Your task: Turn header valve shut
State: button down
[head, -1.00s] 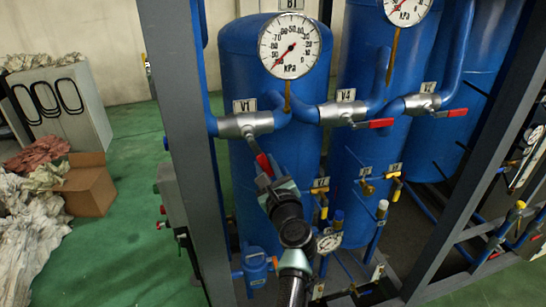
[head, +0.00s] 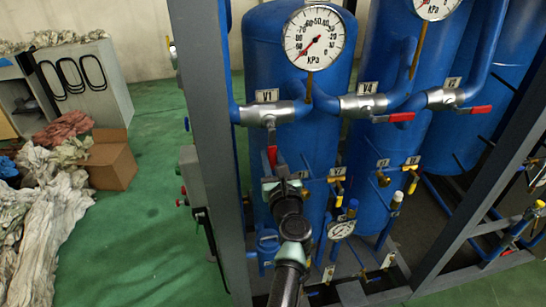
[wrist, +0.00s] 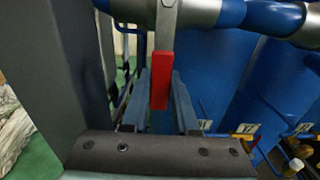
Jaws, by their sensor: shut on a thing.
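The valve labelled V1 (head: 268,114) is a grey body in the blue header pipe, in front of the left tank. Its lever has a red grip (head: 272,156) and hangs about straight down, across the pipe. My gripper (head: 272,178) is below the valve, shut on the lower part of this lever. In the wrist view the red grip (wrist: 160,82) stands upright between the two fingers of my gripper (wrist: 160,76). The lever's grey shank (wrist: 166,25) rises to the valve body at the top. Any small gaps at the fingers cannot be told.
Valve V4 (head: 362,106) and another header valve (head: 443,99) sit to the right, their red levers pointing right. A grey frame post (head: 208,150) stands close left of my gripper. A round gauge (head: 314,38) is above. Small yellow-handled valves (head: 337,173) are at the lower right.

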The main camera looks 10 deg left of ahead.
jog(key=shift+a+f, duration=0.1)
jog(key=c, duration=0.7)
grip_release()
jog(key=shift+s, duration=0.15)
jog(key=p+v, duration=0.1)
jog(key=v, duration=1.1)
jog(key=shift+s, duration=0.35)
